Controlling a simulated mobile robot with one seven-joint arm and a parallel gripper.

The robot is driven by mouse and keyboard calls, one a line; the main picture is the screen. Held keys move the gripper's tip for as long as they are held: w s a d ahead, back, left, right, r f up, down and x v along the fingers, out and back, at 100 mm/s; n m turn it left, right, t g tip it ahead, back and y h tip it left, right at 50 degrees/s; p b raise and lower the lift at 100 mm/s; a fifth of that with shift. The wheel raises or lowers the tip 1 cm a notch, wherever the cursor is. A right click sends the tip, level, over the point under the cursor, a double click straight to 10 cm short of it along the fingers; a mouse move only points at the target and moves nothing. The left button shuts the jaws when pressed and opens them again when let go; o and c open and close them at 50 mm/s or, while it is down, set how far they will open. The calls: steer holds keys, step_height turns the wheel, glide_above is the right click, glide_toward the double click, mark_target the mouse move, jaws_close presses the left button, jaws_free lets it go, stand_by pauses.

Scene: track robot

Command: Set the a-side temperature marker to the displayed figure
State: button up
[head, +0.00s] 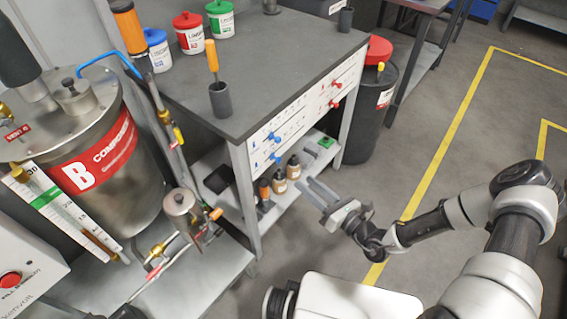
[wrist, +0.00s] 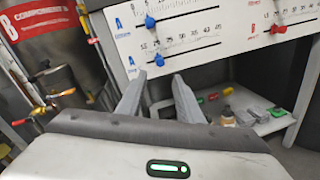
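The white panel (head: 300,118) on the bench front carries slider scales. Two blue markers sit at its left, an upper one (head: 274,138) and a lower one (head: 276,158). In the wrist view the upper blue marker (wrist: 150,22) and lower blue marker (wrist: 159,60) stand on separate scales with blue A labels. The lower scale's numbers seem to run from about 15 to 45; the label words are too small to read. My gripper (head: 307,184) is open and empty, in front of the bench. In the wrist view its fingertips (wrist: 158,76) show just below the lower blue marker, apart from it.
Red markers (head: 336,85) sit on the panel's right part. A tank marked B (head: 90,165) with a level scale (head: 62,212) stands left. Small bottles (head: 279,181) stand on the shelf below. A black bin (head: 372,115) is right of the bench. The floor in front is clear.

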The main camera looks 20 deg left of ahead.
mark_target(280, 161)
steer(key=b+x, duration=0.1)
steer(key=x, duration=1.1)
steer(key=shift+d+b, duration=0.1)
steer(key=shift+b, duration=0.2)
steer(key=shift+c, duration=0.2)
jaws_close()
